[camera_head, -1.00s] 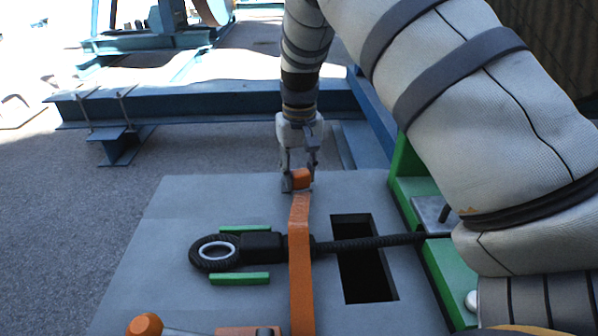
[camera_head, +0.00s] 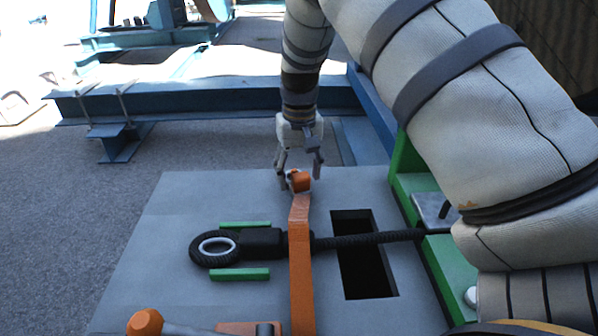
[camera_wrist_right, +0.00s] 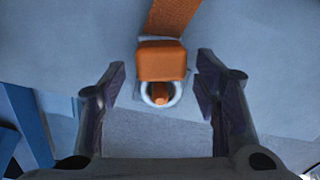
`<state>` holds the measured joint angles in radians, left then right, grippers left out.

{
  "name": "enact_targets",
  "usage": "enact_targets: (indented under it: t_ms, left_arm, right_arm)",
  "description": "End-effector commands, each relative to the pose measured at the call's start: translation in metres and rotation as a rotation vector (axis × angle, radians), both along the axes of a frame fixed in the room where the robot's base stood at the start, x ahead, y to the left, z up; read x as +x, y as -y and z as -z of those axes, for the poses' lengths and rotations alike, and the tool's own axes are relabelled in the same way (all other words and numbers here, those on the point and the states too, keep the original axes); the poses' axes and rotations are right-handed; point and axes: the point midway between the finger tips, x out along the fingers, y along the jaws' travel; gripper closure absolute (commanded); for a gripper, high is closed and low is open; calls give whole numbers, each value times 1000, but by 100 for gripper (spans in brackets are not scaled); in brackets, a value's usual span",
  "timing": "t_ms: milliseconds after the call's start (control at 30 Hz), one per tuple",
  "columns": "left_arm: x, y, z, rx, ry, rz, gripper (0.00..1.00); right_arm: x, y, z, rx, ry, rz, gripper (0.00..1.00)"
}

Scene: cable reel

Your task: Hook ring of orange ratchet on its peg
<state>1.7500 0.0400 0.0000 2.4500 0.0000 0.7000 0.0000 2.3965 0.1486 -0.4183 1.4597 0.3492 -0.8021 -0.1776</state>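The orange strap (camera_head: 301,265) of the ratchet runs across the grey plate and over the black cable. At its far end is an orange block (camera_wrist_right: 162,61), which also shows in the head view (camera_head: 301,181). In the right wrist view a pale ring (camera_wrist_right: 161,105) sits at this block, with an orange peg tip (camera_wrist_right: 160,91) showing inside it. The ring appears to be around the peg. My right gripper (camera_head: 300,178) is open, with one finger on each side of the block and visible gaps. My left gripper is not in view.
The black cable with a looped end (camera_head: 214,251) lies between two green guides (camera_head: 240,275). A dark rectangular slot (camera_head: 364,275) is cut in the plate (camera_head: 165,215). An orange-tipped handle (camera_head: 146,322) is at the bottom left. A green frame (camera_head: 408,170) stands at the right.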

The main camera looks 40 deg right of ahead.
Motion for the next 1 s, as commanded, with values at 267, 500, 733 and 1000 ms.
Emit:
enact_targets:
  t_ms: [267, 500, 733, 1000]
  left_arm:
    - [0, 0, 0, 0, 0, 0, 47]
    - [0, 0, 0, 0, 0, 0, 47]
    - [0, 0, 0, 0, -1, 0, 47]
    - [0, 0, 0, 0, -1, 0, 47]
  right_arm:
    - [1, 0, -26, -1, 4, -1, 44]
    - [0, 0, -90, 0, 5, 0, 44]
    - [-1, 0, -119, 0, 0, 0, 44]
    - [-1, 0, -120, -1, 0, 0, 44]
